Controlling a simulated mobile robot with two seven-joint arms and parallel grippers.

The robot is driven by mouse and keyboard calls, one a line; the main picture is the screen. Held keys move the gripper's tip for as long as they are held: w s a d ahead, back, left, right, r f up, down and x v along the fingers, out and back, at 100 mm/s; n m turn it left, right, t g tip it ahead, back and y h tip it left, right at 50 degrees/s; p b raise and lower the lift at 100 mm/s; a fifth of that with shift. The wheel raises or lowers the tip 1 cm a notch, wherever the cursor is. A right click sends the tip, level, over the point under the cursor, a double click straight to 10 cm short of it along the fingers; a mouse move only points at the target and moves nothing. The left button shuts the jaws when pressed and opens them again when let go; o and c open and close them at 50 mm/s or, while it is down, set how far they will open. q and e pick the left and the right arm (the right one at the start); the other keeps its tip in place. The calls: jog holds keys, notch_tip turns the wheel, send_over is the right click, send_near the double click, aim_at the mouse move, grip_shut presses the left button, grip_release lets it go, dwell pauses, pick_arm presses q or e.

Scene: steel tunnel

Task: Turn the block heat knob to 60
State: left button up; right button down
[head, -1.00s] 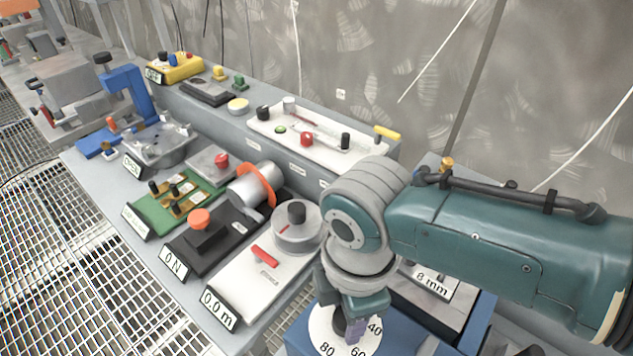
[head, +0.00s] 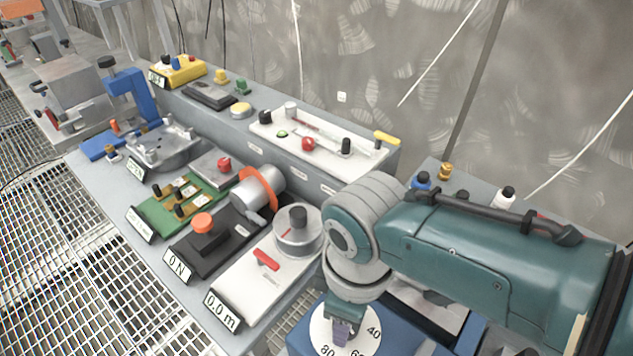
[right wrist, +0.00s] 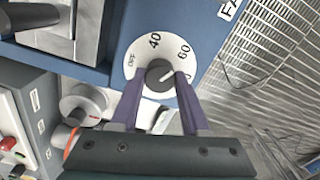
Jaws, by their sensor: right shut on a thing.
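The block heat knob (right wrist: 158,75) is a dark round knob on a white dial (right wrist: 136,70) marked OFF, 40, 60 and 80. Its white pointer line points close to 60, slightly towards the 80 side. The dial sits on a blue box (right wrist: 205,20). In the head view the dial (head: 320,325) shows below my right arm, with the knob mostly hidden. My right gripper (right wrist: 158,80) is shut on the knob, one purple finger on each side. One finger partly covers the 80. In the head view it points down at the dial (head: 342,330). My left gripper is not in view.
A white unit with a 0.0 m label (head: 221,309) and a black unit with an ON label (head: 177,267) stand left of the blue box. A white panel (head: 270,132) lies behind them. Floor grating (head: 70,260) lies beyond the bench edge.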

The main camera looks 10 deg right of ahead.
dwell(0.4)
jog(key=shift+c, duration=1.9)
grip_release()
jog(key=shift+r+p, duration=0.3)
jog(key=shift+r, duration=0.1)
notch_tip(320, 180, up, 8)
jog(key=p, duration=0.3)
jog(key=shift+r, duration=0.1)
jog(key=shift+r+p, duration=0.3)
jog(key=shift+r, duration=0.15)
